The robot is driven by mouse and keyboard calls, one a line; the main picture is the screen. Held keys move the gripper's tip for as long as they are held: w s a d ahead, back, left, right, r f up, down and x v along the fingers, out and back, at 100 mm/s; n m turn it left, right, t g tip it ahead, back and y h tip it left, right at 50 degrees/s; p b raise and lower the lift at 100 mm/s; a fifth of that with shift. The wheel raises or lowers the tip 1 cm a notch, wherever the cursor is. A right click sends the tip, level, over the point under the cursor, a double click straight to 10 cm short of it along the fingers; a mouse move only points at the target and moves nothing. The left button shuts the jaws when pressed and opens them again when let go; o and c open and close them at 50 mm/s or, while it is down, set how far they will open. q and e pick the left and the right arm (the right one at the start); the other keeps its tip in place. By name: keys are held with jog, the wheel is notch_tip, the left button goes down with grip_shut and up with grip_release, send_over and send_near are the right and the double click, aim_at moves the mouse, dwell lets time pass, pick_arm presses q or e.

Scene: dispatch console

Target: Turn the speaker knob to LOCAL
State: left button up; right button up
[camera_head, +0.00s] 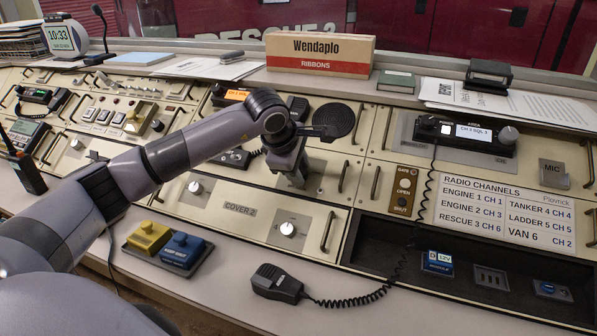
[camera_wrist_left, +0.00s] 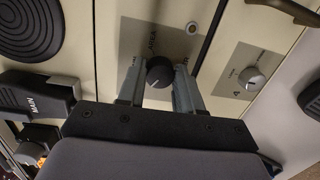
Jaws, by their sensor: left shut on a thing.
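My left gripper (camera_head: 297,180) reaches down onto the console panel just below the round black speaker grille (camera_head: 333,121). In the left wrist view the dark round knob (camera_wrist_left: 159,71) sits between the two fingers of my left gripper (camera_wrist_left: 160,85), which is shut on its sides. The speaker grille (camera_wrist_left: 30,25) shows at the upper left there. In the head view the gripper hides the knob. My right gripper is not in view.
A silver knob (camera_head: 288,229) on a grey plate is close below the gripper; it also shows in the wrist view (camera_wrist_left: 251,79). Bar handles (camera_head: 343,176) stand nearby. A handset (camera_head: 277,283) lies at the front edge. A Wendaplo box (camera_head: 319,55) stands behind.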

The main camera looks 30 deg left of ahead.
pick_arm(q)
jog(key=shift+n, duration=0.3)
jog(key=o, duration=1)
jog(key=shift+o, duration=0.2)
jog(key=v, duration=0.7)
